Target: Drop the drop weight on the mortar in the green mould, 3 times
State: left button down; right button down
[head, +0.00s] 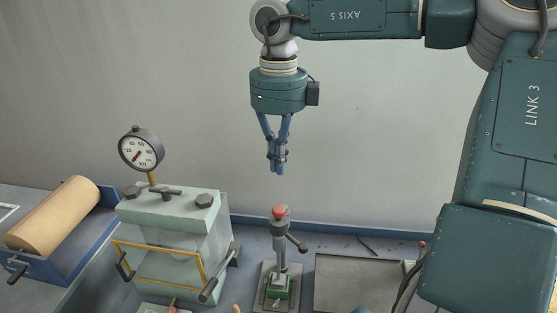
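The green mould (277,289) sits low on a small grey base plate on the bench. An upright grey metal column, which looks like the drop weight (280,240), stands over it, with a red knob on top and a dark handle sticking out to the right. The mortar inside the mould is hidden. My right gripper (278,170) hangs fingers down above the red knob, clear of it. Its blue fingers come together at the tips with nothing visible between them. My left gripper is out of view.
A pale green press (172,230) with a round dial gauge (141,149) and yellow frame stands to the left. A tan roller (55,215) lies in a blue holder further left. A flat grey tray (355,285) lies right of the mould.

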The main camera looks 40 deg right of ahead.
aim_at(279, 209)
jog(key=c, duration=1.9)
grip_release()
jog(key=shift+f, duration=0.15)
jog(key=o, duration=0.4)
jog(key=n+b, duration=0.2)
jog(key=f+n+b, duration=0.1)
jog(key=n+b, duration=0.1)
jog(key=n, duration=0.1)
jog(key=n+b, duration=0.2)
jog(key=shift+w+f, duration=0.1)
jog(key=shift+f, duration=0.2)
jog(key=shift+o, duration=0.2)
notch_tip(279, 209, down, 10)
jog(key=n+p, duration=0.1)
jog(key=n, duration=0.2)
jog(key=shift+f, duration=0.15)
jog(key=shift+c, duration=0.5)
grip_shut()
